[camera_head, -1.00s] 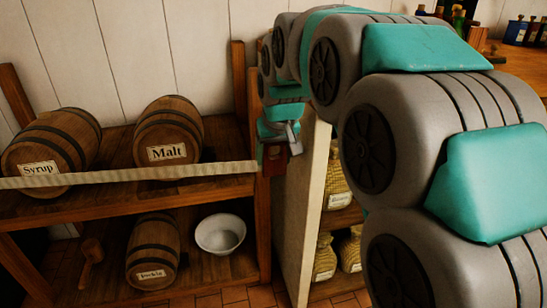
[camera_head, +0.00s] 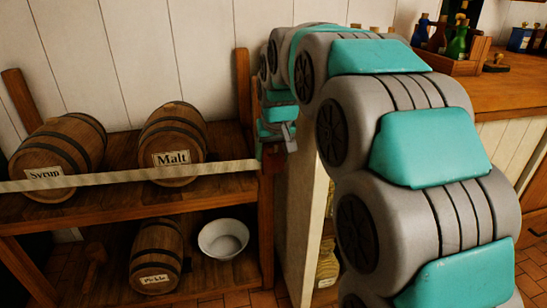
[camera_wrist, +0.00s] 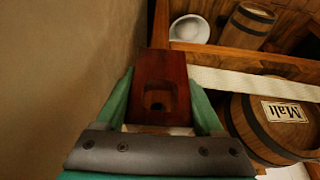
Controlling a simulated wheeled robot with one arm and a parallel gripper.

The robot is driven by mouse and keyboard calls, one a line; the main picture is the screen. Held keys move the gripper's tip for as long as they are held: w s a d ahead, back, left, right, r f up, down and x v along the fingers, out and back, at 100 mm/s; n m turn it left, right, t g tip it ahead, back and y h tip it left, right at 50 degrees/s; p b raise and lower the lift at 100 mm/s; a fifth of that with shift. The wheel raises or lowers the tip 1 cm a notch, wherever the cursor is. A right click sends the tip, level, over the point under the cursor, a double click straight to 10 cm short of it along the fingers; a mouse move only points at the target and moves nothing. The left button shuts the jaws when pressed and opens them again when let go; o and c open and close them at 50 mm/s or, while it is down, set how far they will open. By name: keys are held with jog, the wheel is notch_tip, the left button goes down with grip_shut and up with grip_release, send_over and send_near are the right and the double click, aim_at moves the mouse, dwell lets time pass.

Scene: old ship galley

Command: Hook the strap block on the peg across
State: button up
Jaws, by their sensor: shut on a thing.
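The dark red strap block (camera_wrist: 160,70), with a notch or hole in its face, sits between the teal fingers of my gripper (camera_wrist: 160,100) in the wrist view. In the head view the block (camera_head: 270,160) is small and partly hidden under my gripper (camera_head: 275,137), in front of the rack's right post. The pale woven strap (camera_head: 110,178) runs across the front of the barrels from the left edge to the block. It also shows in the wrist view (camera_wrist: 250,83), right of the block. I cannot make out the peg.
The wooden rack (camera_head: 225,188) holds a Syrup barrel (camera_head: 60,155) and a Malt barrel (camera_head: 172,140) above, another barrel (camera_head: 156,255) and a white bowl (camera_head: 223,238) below. A pale panel (camera_head: 300,230) stands close right of the post. A counter (camera_head: 490,95) with bottles is at right.

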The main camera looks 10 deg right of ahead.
jog(key=shift+w+f+p, duration=0.15)
jog(key=shift+w+f, duration=0.05)
jog(key=shift+w, duration=0.75)
jog(key=shift+w+f+p, duration=0.1)
jog(key=shift+w+f, duration=0.15)
jog(key=shift+w, duration=0.65)
jog(key=shift+w+f+p, duration=0.15)
jog(key=shift+w+f, duration=0.05)
jog(key=shift+w, duration=0.75)
jog(key=o, duration=1.4)
